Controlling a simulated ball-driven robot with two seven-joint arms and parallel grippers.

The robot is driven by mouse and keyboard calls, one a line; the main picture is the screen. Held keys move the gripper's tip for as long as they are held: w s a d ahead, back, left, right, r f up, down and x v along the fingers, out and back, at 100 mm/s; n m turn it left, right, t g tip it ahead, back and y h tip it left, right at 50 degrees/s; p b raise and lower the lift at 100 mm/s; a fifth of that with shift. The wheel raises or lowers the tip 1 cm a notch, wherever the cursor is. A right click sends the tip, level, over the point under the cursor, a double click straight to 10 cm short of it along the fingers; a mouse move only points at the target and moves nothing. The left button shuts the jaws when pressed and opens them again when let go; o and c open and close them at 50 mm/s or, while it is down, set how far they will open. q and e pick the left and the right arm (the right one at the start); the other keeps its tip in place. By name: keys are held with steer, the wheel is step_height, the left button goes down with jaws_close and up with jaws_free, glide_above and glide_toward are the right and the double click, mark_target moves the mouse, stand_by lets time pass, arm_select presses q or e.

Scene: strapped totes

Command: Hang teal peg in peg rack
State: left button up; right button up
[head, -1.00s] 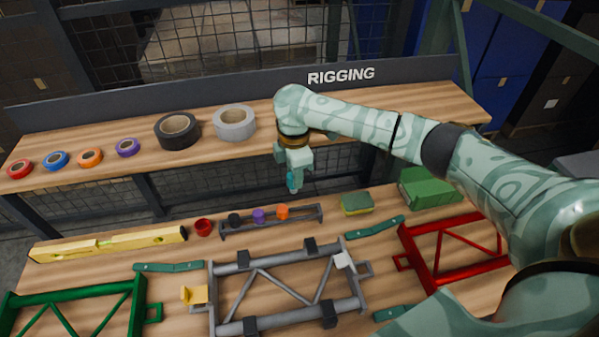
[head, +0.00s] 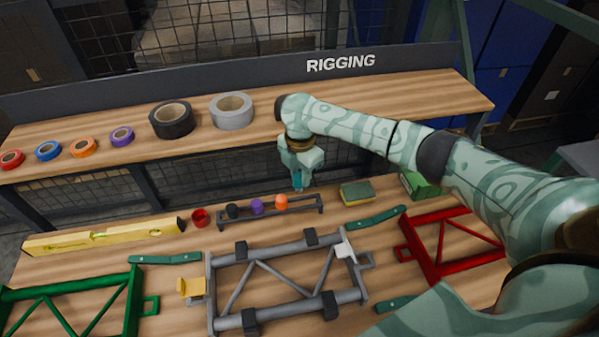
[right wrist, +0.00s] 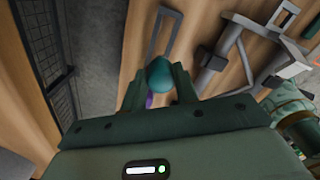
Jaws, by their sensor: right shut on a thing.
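The teal peg (head: 298,184) is held in my right gripper (head: 299,176), with the jaws shut on it. It also shows between the fingers in the right wrist view (right wrist: 160,75). The grey peg rack (head: 305,208) lies on the lower bench. It holds a black peg (head: 233,211), a purple peg (head: 257,206) and an orange peg (head: 281,202). The teal peg appears above and behind the rack's empty right end, just right of the orange peg. I cannot tell the exact gap to the rack. My left gripper is out of view.
A red ring-shaped item (head: 200,218) and a yellow level (head: 105,237) lie left of the rack. A green-and-yellow sponge (head: 357,193) lies to its right. A grey frame (head: 275,247) lies in front. The upper shelf (head: 330,116) with tape rolls stands behind.

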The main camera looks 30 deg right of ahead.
mark_target(300, 191)
steer(key=shift+f+b, duration=2.25)
steer(key=shift+b, duration=0.1)
steer(key=shift+f, duration=1.45)
steer(key=o, duration=1.1)
steer(key=shift+c, duration=0.2)
